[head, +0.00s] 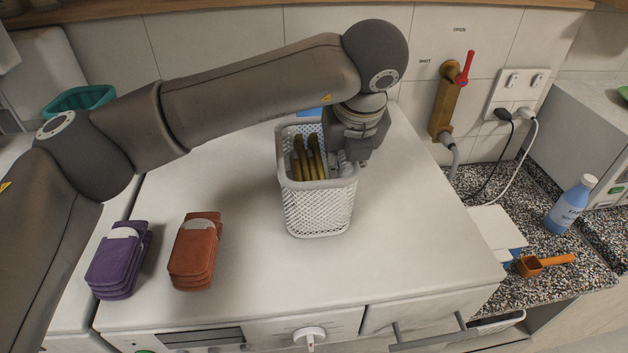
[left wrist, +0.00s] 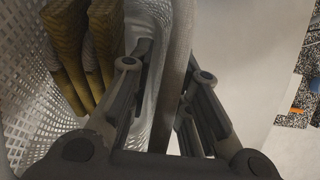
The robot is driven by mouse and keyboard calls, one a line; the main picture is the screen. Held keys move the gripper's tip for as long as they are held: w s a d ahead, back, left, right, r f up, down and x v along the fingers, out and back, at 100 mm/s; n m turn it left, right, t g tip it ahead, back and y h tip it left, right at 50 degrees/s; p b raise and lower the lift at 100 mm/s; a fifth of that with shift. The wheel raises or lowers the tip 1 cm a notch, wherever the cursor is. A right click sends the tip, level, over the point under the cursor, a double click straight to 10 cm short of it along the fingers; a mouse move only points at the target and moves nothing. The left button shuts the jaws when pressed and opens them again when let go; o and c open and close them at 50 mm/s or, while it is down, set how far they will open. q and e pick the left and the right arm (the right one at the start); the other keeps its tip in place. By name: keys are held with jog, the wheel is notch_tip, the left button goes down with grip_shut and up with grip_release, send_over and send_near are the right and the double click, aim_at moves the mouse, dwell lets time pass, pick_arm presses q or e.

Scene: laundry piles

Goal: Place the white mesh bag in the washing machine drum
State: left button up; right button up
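A white lattice basket (head: 318,214) stands on the white top of an appliance (head: 240,285). My left gripper (head: 347,158) points down at the basket's right wall. In the left wrist view its fingers (left wrist: 168,75) stand apart, one on each side of the basket's pale rim (left wrist: 179,50). A whitish, folded thing (left wrist: 138,22) lies inside along that wall, beside the inner finger; it may be the white mesh bag, but I cannot tell for sure. Olive-yellow folded cloths (head: 308,158) stand in the basket beside it. The washing machine drum is not visible. My right gripper is not in view.
Purple (head: 120,262) and rust-red (head: 195,252) folded stacks lie at the left of the appliance top. A red-handled tap (head: 464,70) is on the back wall. A blue bottle (head: 571,205) and an orange scoop (head: 540,264) are on the speckled counter.

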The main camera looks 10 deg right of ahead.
pick_arm(q)
jog(key=shift+f+b, duration=0.1)
jog(key=shift+b, duration=0.3)
dwell(0.4)
grip_shut()
